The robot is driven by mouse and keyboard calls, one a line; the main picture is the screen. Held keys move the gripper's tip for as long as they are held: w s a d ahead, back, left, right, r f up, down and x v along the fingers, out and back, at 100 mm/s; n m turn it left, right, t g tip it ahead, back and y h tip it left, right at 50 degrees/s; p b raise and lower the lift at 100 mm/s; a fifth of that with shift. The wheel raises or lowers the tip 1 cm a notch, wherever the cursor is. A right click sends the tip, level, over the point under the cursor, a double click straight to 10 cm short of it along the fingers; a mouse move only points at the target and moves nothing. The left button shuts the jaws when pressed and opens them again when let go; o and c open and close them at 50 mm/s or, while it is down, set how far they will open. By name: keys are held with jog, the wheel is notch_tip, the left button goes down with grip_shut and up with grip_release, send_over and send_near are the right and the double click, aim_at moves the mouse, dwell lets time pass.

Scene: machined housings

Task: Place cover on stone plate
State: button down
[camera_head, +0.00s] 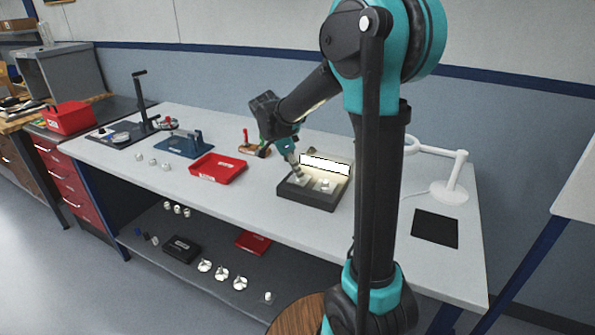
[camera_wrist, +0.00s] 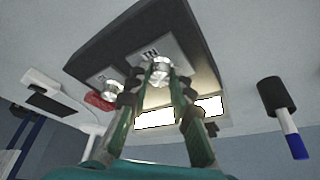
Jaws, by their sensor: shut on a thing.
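My gripper (camera_wrist: 160,82) is shut on a silver round metal piece, which I take to be the cover (camera_wrist: 160,66). It is at the white label marked IN in a dark lit box (camera_head: 305,199); I cannot tell whether the piece still touches the box. In the head view, my gripper (camera_head: 297,172) reaches down into the left part of this box and largely hides the piece. A dark flat plate with an upright stand, likely the stone plate (camera_head: 103,139), lies at the table's far left end, well away from my gripper.
A second silver piece (camera_head: 325,186) sits in the box. A red tray (camera_head: 218,169), blue fixture (camera_head: 184,145) and several small silver pieces lie between box and plate. A white lamp (camera_head: 450,191) and black mat (camera_head: 435,228) are right. The front table strip is mostly clear.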

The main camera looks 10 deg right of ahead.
jog(key=c, duration=1.3)
grip_release()
jog(key=shift+c, duration=0.2)
jog(key=v, duration=1.2)
jog(key=shift+r, duration=0.2)
